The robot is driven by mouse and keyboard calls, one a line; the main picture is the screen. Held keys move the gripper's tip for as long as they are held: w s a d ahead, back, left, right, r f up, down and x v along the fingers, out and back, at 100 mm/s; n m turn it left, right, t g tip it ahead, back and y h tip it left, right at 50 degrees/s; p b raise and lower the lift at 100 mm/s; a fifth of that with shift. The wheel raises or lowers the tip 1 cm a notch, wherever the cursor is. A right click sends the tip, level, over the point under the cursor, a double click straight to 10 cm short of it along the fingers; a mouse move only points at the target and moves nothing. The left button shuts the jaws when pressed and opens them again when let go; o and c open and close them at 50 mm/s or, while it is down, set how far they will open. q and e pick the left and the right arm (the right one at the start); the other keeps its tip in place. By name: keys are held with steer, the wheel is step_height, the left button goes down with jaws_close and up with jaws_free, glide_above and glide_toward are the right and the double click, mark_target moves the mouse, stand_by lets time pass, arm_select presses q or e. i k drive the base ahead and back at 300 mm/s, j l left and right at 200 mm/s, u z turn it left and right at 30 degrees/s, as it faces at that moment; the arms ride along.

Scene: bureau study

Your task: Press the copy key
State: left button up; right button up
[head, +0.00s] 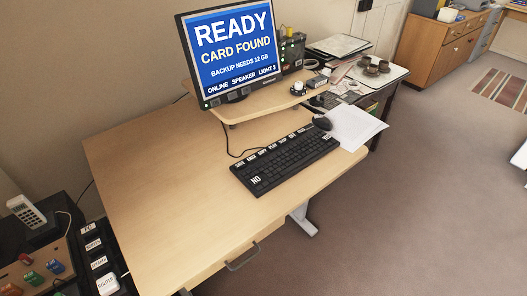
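A black keyboard (285,163) lies on the wooden desk, set at a slant. A row of small white labels (272,147) runs along its far edge. The third label from the left seems to read COPY (262,152), but the print is too small to be sure. A larger label at the near left corner reads NO (256,180). The monitor (232,50) on the raised shelf reads READY, CARD FOUND, BACKUP NEEDS 12 GB. Neither of my grippers is in view.
The desk top (170,180) is bare left of the keyboard. A black mouse (322,122) and white paper (355,127) lie to its right. The raised shelf (255,103) stands behind. A labelled panel with coloured blocks (35,278) and a white handset (26,212) are at the lower left.

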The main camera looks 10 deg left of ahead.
mark_target(264, 153)
steer(key=i+l, duration=1.05)
steer(key=l, duration=0.2)
steer(key=u, duration=1.5)
